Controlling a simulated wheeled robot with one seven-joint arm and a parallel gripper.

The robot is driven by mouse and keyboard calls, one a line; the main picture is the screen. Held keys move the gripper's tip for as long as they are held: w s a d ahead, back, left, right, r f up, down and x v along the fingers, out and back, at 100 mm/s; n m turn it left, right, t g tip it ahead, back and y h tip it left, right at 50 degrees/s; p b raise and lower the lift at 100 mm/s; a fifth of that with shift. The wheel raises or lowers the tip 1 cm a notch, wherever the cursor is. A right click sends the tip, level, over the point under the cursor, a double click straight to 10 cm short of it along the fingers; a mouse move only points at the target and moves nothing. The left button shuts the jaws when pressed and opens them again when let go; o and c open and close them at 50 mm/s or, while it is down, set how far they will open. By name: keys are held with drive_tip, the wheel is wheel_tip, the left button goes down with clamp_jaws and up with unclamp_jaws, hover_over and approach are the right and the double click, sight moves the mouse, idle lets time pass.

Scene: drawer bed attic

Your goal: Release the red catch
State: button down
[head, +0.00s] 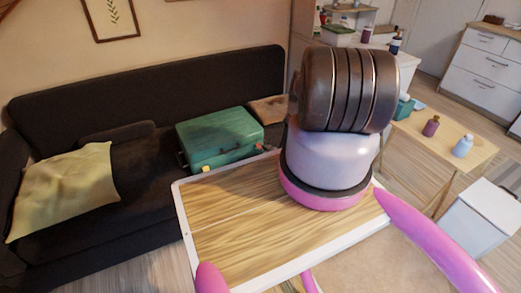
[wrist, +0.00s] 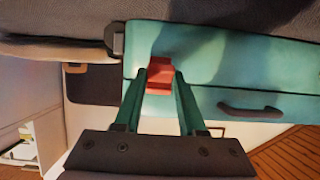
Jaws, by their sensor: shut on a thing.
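A teal box (head: 218,138) with a lid sits on the dark sofa in the head view. In the wrist view its teal front (wrist: 225,65) fills the upper right, with a dark handle (wrist: 250,110). The red catch (wrist: 160,72) is on this front, left of the handle. My gripper (wrist: 161,78) is shut on the red catch, one finger on each side of it. In the head view my gripper is hidden behind my own arm.
The dark sofa (head: 60,200) holds a yellow cushion (head: 65,185) at left. A wood-topped table (head: 230,225) with a white rim stands before it. At right are a small table (head: 455,150) with bottles and a white box (head: 485,220).

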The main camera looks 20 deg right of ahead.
drive_tip(key=shift+s+f+t, duration=0.2)
drive_tip(key=shift+f+t, duration=0.1)
drive_tip(key=shift+t, duration=0.3)
drive_tip(key=shift+c, duration=2.4)
unclamp_jaws()
drive_tip(key=v, duration=1)
drive_tip(key=shift+s+r, duration=0.2)
drive_tip(key=shift+s, duration=0.15)
drive_tip(key=shift+d, duration=0.1)
